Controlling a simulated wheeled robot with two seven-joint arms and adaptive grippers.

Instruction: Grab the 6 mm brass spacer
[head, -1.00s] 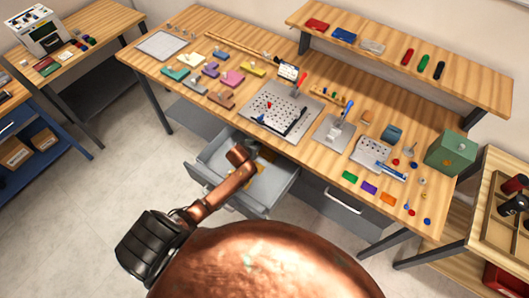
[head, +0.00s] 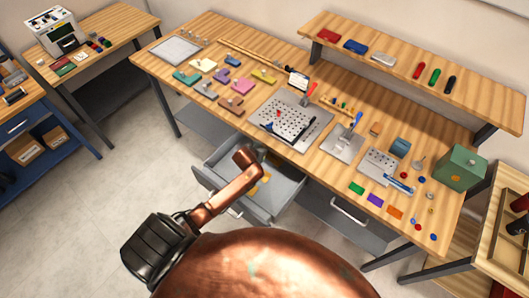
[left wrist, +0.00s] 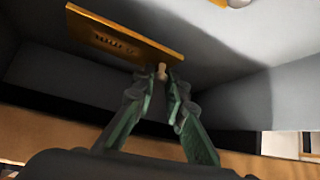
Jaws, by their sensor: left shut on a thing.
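A flat brass plate (left wrist: 125,33) with dark, unreadable markings shows in the left wrist view, tilted inside a grey drawer. A small pale knob (left wrist: 162,71) sits at its near edge. My left gripper (left wrist: 163,78) has its green-padded fingertips closed on this knob; whether knob and plate are one piece is hard to tell. In the head view the open drawer (head: 283,205) is under the bench, with yellowish pieces (head: 263,178) inside. My copper left arm reaches over it and hides its fingertips. My right gripper is not in view.
The workbench (head: 335,180) above the drawer carries a perforated plate (head: 290,122), coloured blocks and small parts. A green box (head: 460,167) stands at its right end. Drawer walls are close around the left gripper. The floor left of the drawer is clear.

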